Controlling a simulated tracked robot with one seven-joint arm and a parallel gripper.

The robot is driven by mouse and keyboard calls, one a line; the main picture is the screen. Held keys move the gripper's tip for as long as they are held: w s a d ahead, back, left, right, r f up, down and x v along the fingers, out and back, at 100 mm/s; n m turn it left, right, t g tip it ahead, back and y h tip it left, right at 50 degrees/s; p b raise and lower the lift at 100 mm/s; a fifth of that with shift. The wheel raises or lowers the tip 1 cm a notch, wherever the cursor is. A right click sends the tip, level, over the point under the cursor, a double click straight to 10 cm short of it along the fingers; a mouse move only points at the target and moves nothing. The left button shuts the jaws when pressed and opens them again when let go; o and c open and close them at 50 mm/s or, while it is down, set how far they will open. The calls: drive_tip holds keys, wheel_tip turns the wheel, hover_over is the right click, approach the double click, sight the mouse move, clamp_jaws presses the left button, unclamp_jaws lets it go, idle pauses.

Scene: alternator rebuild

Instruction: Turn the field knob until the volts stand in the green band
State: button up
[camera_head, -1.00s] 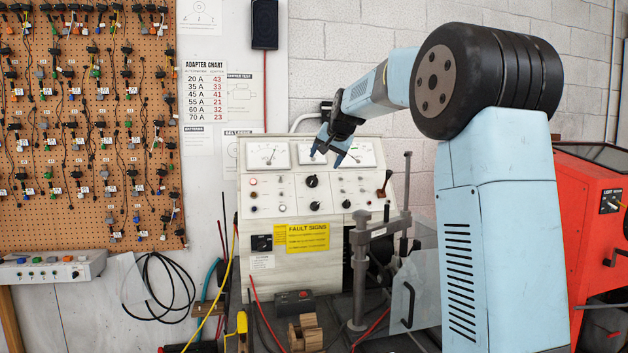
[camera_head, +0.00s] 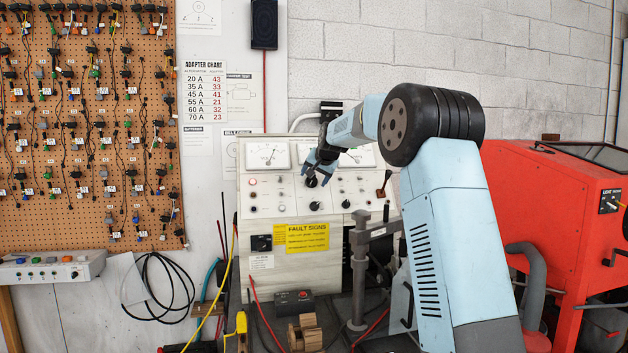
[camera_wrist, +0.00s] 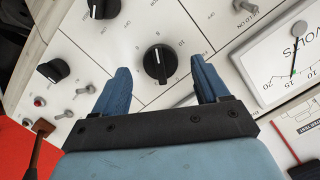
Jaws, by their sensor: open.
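My gripper (camera_wrist: 161,64) is open in front of the sloped test panel (camera_head: 254,225). In the wrist view, its blue fingers stand either side of a round black knob (camera_wrist: 158,63) with a white pointer line and printed numbers. I cannot tell whether they touch it. The knob's name is not readable. The same knob (camera_head: 312,181) shows below my gripper in the head view. The volts meter (camera_wrist: 297,72) is partly in the wrist view at right, upside down and cut off. Its dark needle stands upright in the picture; its place against the green is unclear. The head view shows a left meter (camera_head: 268,155).
Other black knobs (camera_wrist: 52,70) and small toggle switches (camera_wrist: 84,90) sit close by on the panel. A lever (camera_head: 385,184) stands at the panel's right. A grey clamp post (camera_head: 360,270) rises in front. A red machine (camera_head: 555,215) stands at right.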

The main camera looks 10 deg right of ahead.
drive_tip(key=shift+x, duration=0.95)
drive_tip(key=shift+c, duration=0.5)
drive_tip(key=c, duration=1)
drive_tip(key=shift+o, duration=0.2)
drive_tip(key=n+h, duration=0.1)
drive_tip(key=n, duration=0.3)
drive_tip(key=o, duration=1.1)
drive_tip(key=shift+c, duration=0.2)
drive_tip(key=shift+a, duration=0.1)
drive_tip(key=shift+s+r, duration=0.1)
drive_tip(key=v, duration=1.3)
drive_tip(key=shift+r, duration=0.25)
